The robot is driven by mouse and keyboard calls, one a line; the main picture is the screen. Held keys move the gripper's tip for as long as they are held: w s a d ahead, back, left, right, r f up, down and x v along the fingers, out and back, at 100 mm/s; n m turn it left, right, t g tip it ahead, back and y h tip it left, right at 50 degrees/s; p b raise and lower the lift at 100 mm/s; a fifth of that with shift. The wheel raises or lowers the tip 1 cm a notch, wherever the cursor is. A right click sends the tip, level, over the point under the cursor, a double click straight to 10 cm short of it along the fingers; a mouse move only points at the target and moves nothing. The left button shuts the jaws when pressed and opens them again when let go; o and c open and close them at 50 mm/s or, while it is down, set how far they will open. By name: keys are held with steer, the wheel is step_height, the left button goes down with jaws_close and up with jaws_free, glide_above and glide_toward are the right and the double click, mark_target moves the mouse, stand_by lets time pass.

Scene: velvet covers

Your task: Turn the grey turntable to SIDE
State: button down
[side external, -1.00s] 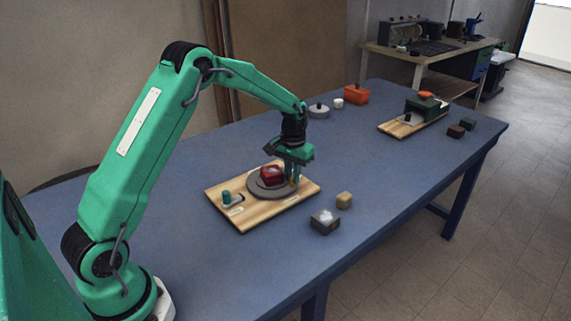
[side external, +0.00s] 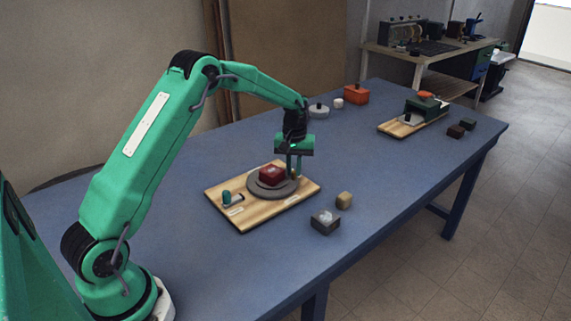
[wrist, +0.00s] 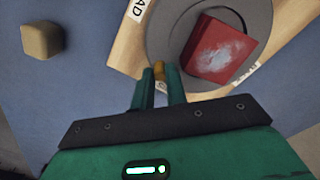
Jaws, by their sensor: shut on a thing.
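The grey turntable (side external: 258,190) sits on a wooden board (side external: 275,212) and carries a red block (side external: 271,174) with a pale patch on top. In the wrist view the turntable (wrist: 160,32) is a grey disc with the red block (wrist: 218,48) on its right. My gripper (side external: 294,170) is at the disc's far right edge. In the wrist view my gripper (wrist: 159,74) is shut on a small orange-brown peg (wrist: 159,67) at the disc's rim. Two white labels show on the board, only partly readable in the wrist view.
A teal-knobbed part (side external: 227,197) stands on the board's left. A dark block (side external: 325,222) and a tan block (side external: 344,200) lie to the right. A grey round piece (side external: 319,111) and an orange box (side external: 356,94) are behind. Another board (side external: 396,129) stands farther right.

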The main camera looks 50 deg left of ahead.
steer(key=shift+w+a+n, duration=0.25)
steer(key=shift+a+n, duration=0.3)
steer(key=shift+n, duration=0.4)
steer(key=shift+w+a+n, duration=0.25)
steer(key=shift+a+n, duration=0.3)
steer(key=shift+n, duration=0.4)
steer(key=shift+w+a+r+n, duration=0.1)
steer(key=shift+a+n, duration=0.6)
steer(key=shift+n, duration=0.6)
steer(key=shift+a, duration=0.1)
steer(key=c, duration=1.7)
jaws_free()
step_height(320, 180, up, 8)
